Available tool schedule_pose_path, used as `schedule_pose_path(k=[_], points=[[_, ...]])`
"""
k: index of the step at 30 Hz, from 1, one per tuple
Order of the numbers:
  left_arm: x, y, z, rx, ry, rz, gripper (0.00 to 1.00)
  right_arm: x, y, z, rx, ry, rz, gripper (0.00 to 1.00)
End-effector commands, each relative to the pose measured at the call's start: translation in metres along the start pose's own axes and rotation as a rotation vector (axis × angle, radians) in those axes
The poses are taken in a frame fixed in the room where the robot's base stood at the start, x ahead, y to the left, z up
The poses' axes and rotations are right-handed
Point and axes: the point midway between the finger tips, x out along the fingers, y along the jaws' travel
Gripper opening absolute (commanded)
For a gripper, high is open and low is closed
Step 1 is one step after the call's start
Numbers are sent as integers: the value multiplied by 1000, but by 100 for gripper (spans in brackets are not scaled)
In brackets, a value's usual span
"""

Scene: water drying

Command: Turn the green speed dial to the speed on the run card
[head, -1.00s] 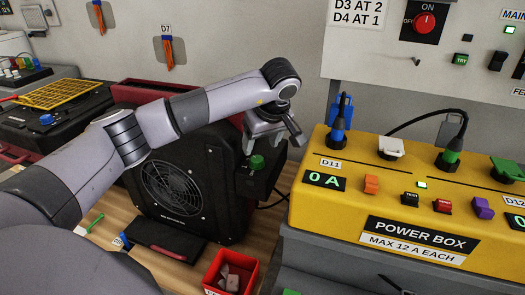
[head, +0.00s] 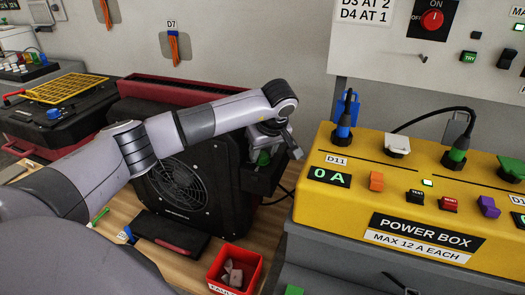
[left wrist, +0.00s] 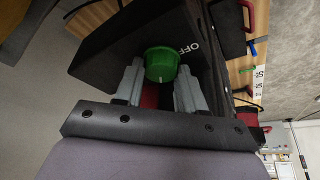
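The green speed dial (head: 264,158) sits on a black box at the right side of the black fan unit (head: 222,190). In the left wrist view the dial (left wrist: 163,63) has the word OFF beside it. My left gripper (head: 276,152) is at the dial, with a fingertip on either side of it in the left wrist view (left wrist: 160,70). The fingers are apart; I cannot tell whether they touch the dial. A white card (head: 363,12), cut off at the top, reads "D3 AT 2, D4 AT 1". My right gripper is not in view.
A yellow power box (head: 330,215) with plugs and buttons, showing 0 A, stands close to the right of my gripper. A red bin (head: 214,270) with grey pieces is in front of the fan unit. A panel with a red knob (head: 432,20) is above.

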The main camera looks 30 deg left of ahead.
Motion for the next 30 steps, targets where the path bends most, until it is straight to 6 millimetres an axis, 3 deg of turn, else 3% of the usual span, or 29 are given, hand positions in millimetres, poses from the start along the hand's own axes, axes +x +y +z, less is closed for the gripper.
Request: schedule_pose_path(k=[11,30], points=[[-2,0,-1,-87,1,-38,9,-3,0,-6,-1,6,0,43],[-2,3,-2,-609,2,-251,9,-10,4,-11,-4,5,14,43]])
